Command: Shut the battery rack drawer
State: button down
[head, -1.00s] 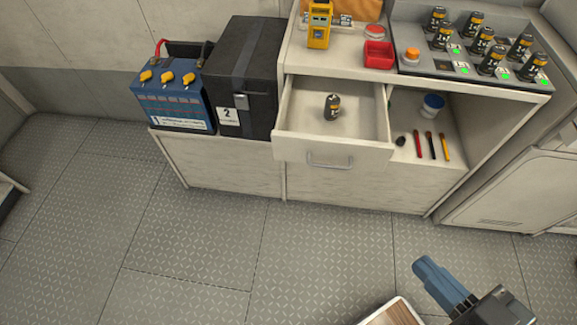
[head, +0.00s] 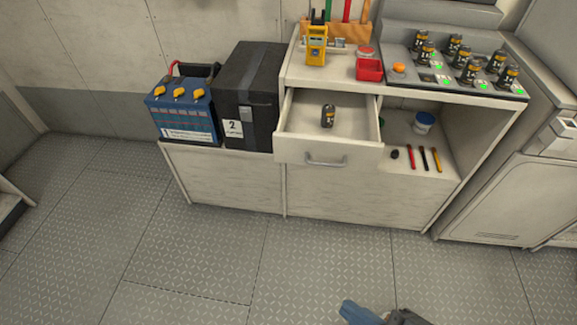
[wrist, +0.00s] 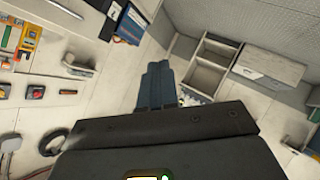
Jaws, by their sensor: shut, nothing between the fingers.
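The battery rack drawer (head: 325,150) is pulled out of the white cabinet below the counter, with its silver bar handle (head: 326,161) on the front. One dark battery (head: 327,115) stands inside it. My gripper (head: 350,308) shows only in part at the bottom of the head view, over the floor, in front of the cabinet and apart from the drawer. Its blue-grey fingers are shut and empty, and they also show in the wrist view (wrist: 158,75).
A charger rack (head: 455,80) with several batteries stands on the counter, near a red bin (head: 369,69) and a yellow meter (head: 316,45). An open shelf right of the drawer holds a cup (head: 423,122) and tools. Left are a blue battery (head: 182,110) and a black case (head: 249,95). The floor in front is clear.

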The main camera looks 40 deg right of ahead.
jog(key=w+f+n+g+h+b, duration=0.1)
jog(key=w+f+n+h, duration=0.1)
jog(key=w+f+n, duration=0.55)
jog(key=n+h+b, duration=0.4)
jog(key=n+h, duration=0.6)
jog(key=h, duration=0.2)
send_near(297, 151)
jog(key=p+x, duration=0.1)
jog(key=x, duration=0.6)
jog(key=shift+a, duration=0.1)
jog(key=shift+w, duration=0.1)
